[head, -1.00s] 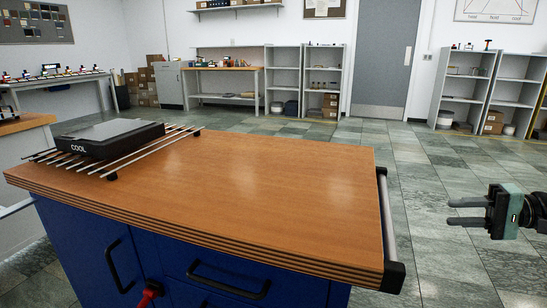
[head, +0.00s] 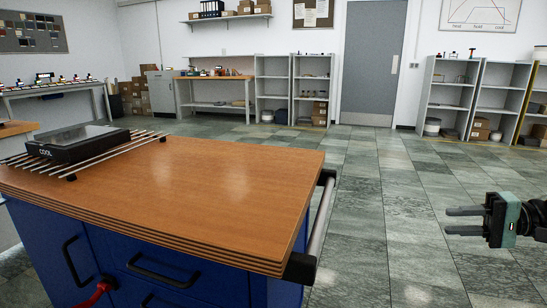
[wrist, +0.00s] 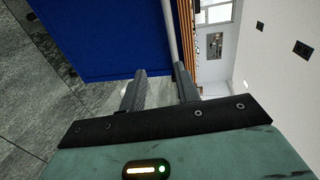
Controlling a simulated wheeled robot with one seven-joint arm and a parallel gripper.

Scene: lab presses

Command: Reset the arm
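My gripper (head: 463,221) is at the right side of the head view, over the open floor and apart from the workbench. Its two fingers point left with a gap between them, and nothing is held. In the wrist view, my gripper (wrist: 157,92) shows both fingers spread with clear space between. The blue side of the bench (wrist: 105,35) lies beyond the fingers there.
A wooden-topped bench (head: 200,190) with blue drawers fills the left and has a rail (head: 320,218) on its right end. A black device marked COOL (head: 75,145) sits on a wire rack. Shelves (head: 447,95) and a door (head: 372,60) stand behind. The floor (head: 385,200) is clear.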

